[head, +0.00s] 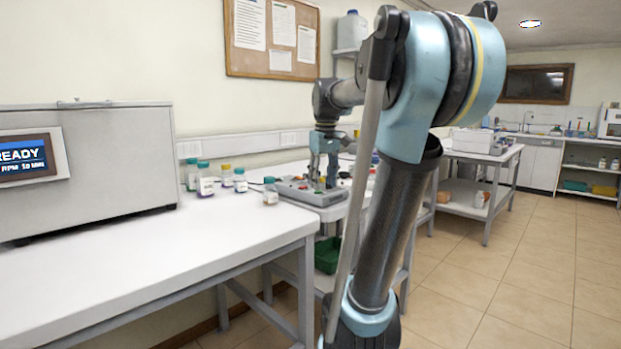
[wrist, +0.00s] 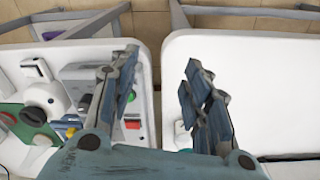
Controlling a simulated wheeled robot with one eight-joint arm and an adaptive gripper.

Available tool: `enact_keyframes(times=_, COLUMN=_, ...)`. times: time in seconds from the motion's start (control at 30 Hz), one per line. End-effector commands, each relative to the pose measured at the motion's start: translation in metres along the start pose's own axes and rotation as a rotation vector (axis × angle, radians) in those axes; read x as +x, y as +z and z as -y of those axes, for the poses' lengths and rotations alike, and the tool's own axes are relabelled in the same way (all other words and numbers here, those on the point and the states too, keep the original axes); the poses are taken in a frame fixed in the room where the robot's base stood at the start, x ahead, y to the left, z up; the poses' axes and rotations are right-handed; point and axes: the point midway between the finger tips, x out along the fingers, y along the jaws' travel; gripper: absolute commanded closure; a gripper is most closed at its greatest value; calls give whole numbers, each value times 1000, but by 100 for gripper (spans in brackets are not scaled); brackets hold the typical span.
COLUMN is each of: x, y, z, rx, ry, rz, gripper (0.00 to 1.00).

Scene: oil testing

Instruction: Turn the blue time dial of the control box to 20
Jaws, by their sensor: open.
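A grey control box (head: 305,193) with small coloured buttons sits on the table beyond the near bench in the head view. In the wrist view, a red button (wrist: 132,124) and a green button (wrist: 131,96) show just right of my left finger. I cannot make out the blue time dial; my left finger covers part of this area. My gripper (wrist: 160,62) is open and empty, its fingers spread above the gap between two white tabletops. In the head view my gripper (head: 325,172) hangs over the control box area, its tips hard to separate from it.
Several capped bottles (head: 205,182) stand at the near bench's (head: 150,262) far end, close to the control box. A large grey machine (head: 100,160) stands on that bench. A white round device (wrist: 42,95) lies left of my gripper in the wrist view. The right tabletop (wrist: 265,95) is mostly clear.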

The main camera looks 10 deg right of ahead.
Motion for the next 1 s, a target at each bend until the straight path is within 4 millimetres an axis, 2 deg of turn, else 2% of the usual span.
enact_keyframes(times=0.03, x=-13, y=-18, z=-7, rx=-20, ry=-4, rz=6, gripper=56)
enact_keyframes(times=0.3, x=-65, y=-99, z=-40, rx=-144, ry=-25, rz=39, gripper=56)
enact_keyframes(times=0.6, x=-100, y=-182, z=-75, rx=-279, ry=-53, rz=70, gripper=56)
enact_keyframes(times=0.8, x=-110, y=-215, z=-89, rx=-338, ry=-67, rz=83, gripper=56)
enact_keyframes(times=1.0, x=-110, y=-226, z=-93, rx=-359, ry=-72, rz=88, gripper=56)
